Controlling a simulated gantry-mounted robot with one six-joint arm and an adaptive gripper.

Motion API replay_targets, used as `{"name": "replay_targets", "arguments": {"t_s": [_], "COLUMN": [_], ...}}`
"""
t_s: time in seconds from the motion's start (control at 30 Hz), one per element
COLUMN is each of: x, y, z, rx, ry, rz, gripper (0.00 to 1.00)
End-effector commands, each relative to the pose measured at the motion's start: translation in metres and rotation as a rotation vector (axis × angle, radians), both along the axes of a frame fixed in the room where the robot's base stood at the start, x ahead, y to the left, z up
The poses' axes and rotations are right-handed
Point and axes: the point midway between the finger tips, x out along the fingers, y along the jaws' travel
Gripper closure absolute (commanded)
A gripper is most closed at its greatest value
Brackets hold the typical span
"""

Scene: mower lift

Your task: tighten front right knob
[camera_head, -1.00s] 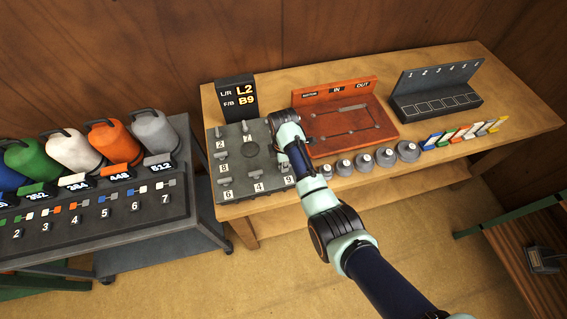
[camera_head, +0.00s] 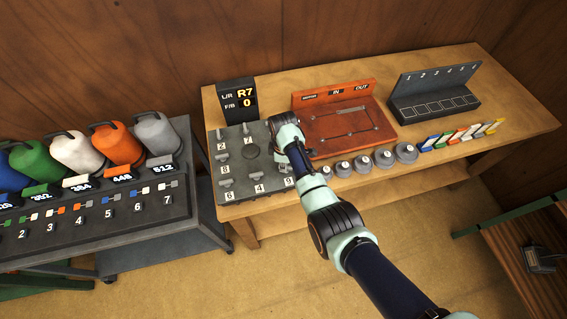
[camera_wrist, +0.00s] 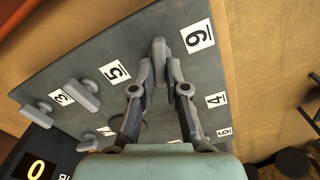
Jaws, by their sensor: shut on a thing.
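The grey knob board (camera_head: 236,200) lies at the left of the bench, with several T-shaped knobs beside number labels. In the wrist view, my gripper (camera_wrist: 161,68) is shut on a grey knob (camera_wrist: 159,46) at the board's edge, close to label 9 (camera_wrist: 197,36). Label 5 (camera_wrist: 114,70) lies to the left of the fingers. In the head view, my arm hides the held knob and fingertips, and label 9 (camera_head: 289,181) shows at the board's front right. The display (camera_head: 237,98) behind the board reads L/R R7 and F/B 0.
An orange-red panel (camera_head: 343,130) stands right of the board, with several round grey weights (camera_head: 364,163) in front. A dark numbered rack (camera_head: 437,88) and coloured tags (camera_head: 460,135) are farther right. A cart with coloured containers (camera_head: 122,143) stands left.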

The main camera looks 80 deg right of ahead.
Motion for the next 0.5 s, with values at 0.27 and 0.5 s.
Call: {"name": "replay_targets", "arguments": {"t_s": [0.27,0.5], "x": [-0.0001,-0.0002], "y": [-0.0020,-0.0040], "z": [0.0025,0.0024], "rx": [0.001,0.000], "ry": [0.001,0.000], "rz": [-0.259,-0.487], "gripper": [1.00,1.00]}}
